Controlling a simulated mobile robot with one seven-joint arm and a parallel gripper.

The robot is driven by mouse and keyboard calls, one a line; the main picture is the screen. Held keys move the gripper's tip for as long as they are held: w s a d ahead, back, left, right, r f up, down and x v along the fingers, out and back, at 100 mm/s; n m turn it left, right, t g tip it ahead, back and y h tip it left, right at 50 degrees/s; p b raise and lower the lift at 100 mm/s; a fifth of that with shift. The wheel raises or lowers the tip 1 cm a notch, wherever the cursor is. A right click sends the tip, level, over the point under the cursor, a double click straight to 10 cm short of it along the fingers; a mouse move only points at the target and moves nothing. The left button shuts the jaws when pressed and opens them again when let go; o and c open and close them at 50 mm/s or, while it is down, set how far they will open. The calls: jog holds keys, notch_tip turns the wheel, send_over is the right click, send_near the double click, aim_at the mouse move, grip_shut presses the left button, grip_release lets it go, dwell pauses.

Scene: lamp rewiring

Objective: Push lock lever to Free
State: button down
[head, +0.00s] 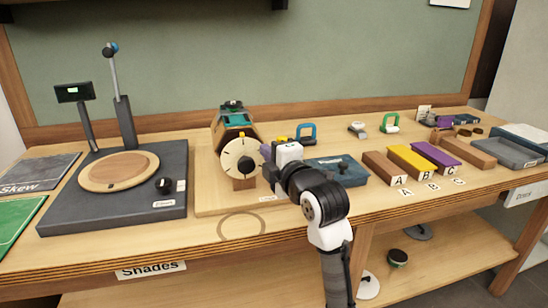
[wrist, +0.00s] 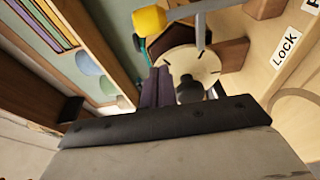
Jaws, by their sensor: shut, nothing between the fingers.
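A grey bar with a yellow knob (wrist: 149,20), which looks like the lock lever, shows at the top of the wrist view. A white "Lock" label (wrist: 285,47) lies on the wood to its right, and another label is cut off at the corner. In the head view a bit of yellow (head: 281,139) shows behind my gripper; most of the lever is hidden there. My gripper (head: 264,151) is shut and empty beside the pale dial (head: 238,157). In the wrist view its purple fingers (wrist: 158,76) are together at the dial's left edge; contact is unclear.
The dial has a black centre knob (wrist: 189,92) and stands on a wooden board (head: 215,202). A dark turntable base (head: 70,212) is at left. A blue box (head: 345,178) and blocks marked A, B, C (head: 384,167) are at right. The board's front is clear.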

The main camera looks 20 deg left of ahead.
jog(key=shift+w+d, duration=0.45)
jog(key=shift+w, duration=0.15)
jog(key=shift+w+d, duration=0.4)
jog(key=shift+w, duration=0.2)
